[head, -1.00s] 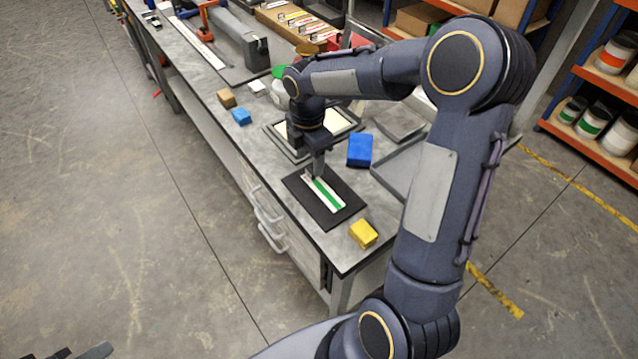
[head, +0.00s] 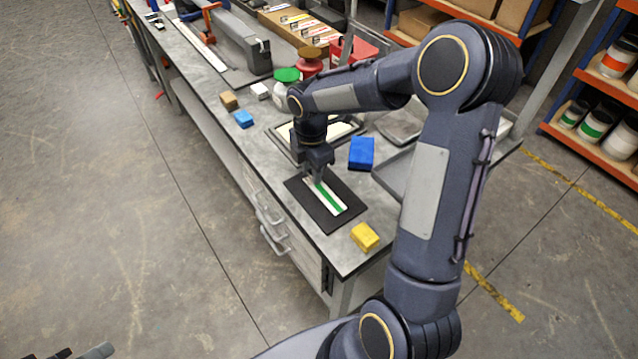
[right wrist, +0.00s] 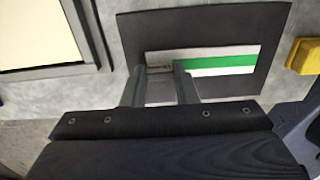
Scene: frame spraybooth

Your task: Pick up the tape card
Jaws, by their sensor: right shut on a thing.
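The tape card (head: 328,198) is a white strip with a green stripe, lying over a black mat (head: 345,221) on the bench. It also shows in the right wrist view (right wrist: 215,62), with the mat (right wrist: 150,25) under it. My right gripper (head: 318,178) is down at the card's far end, and in the wrist view its fingers (right wrist: 160,72) are shut on that end. I see no clear gap between card and mat. Only the tips of my left gripper (head: 82,353) show at the bottom left, apart and away from the bench.
A yellow block (head: 365,237) lies near the mat's front right and a blue block (head: 361,153) behind it. A framed panel (head: 345,128) and a grey tray (head: 392,172) lie beyond. Small blocks and lidded jars (head: 288,90) stand farther back. The bench front edge is left of the mat.

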